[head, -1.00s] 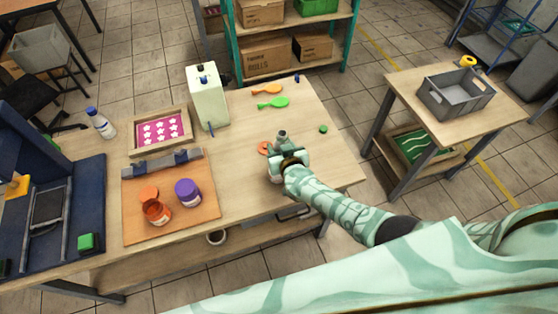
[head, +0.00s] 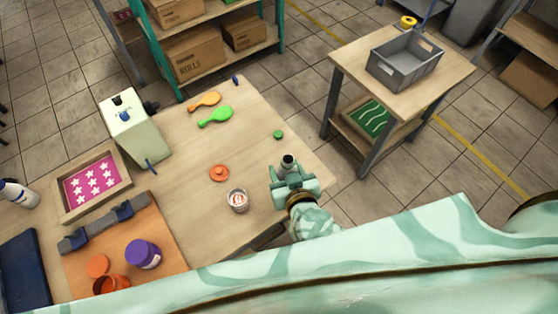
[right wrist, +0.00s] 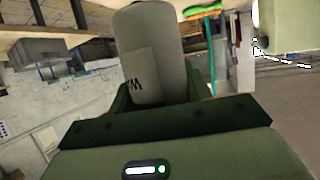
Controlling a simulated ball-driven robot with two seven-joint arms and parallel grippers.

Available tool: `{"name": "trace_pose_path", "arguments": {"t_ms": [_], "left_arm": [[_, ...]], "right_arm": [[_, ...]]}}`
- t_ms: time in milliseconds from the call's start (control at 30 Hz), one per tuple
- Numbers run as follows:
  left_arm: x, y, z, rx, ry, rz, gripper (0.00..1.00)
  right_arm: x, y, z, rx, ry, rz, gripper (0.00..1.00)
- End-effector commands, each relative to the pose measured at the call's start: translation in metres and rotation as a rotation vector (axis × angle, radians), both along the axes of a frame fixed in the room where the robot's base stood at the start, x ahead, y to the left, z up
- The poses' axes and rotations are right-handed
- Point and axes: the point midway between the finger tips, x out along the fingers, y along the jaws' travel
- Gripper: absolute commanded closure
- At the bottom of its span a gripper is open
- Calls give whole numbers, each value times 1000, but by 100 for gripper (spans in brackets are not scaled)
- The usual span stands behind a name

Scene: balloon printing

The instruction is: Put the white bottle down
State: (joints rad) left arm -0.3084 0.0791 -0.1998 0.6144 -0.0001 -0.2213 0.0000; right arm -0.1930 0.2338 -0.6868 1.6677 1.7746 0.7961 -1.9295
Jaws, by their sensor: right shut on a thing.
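The white bottle (right wrist: 158,55) is between the fingers of my right gripper (right wrist: 150,95) in the right wrist view. It looks pale grey there, with a label and a dark "W" on its side. In the head view my right gripper (head: 291,178) is shut on the bottle near the table's right edge, right of an open jar. Only the bottle's dark-tipped top (head: 288,161) shows above the gripper; its base is hidden, so I cannot tell whether it touches the table. My left gripper is not in view.
The open jar (head: 237,201) and an orange lid (head: 219,173) are left of the gripper. The wooden table (head: 255,155) is bare around the cap. A blue-capped bottle (head: 15,193) stands far left.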

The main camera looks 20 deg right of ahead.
Motion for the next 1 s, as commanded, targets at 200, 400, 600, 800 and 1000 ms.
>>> {"name": "trace_pose_path", "arguments": {"t_ms": [200, 400, 600, 800, 1000], "left_arm": [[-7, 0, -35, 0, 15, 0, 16], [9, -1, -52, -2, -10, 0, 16], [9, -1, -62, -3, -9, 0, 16], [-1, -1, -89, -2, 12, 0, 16], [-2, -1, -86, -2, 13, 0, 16]], "right_arm": [[56, -12, -46, 1, 1, -1, 80], [77, -17, -69, 1, 1, 0, 80], [88, -19, -81, 1, 0, 1, 80], [88, -19, -112, 2, 2, 0, 80], [88, -19, -108, 1, -1, 1, 80]]}}
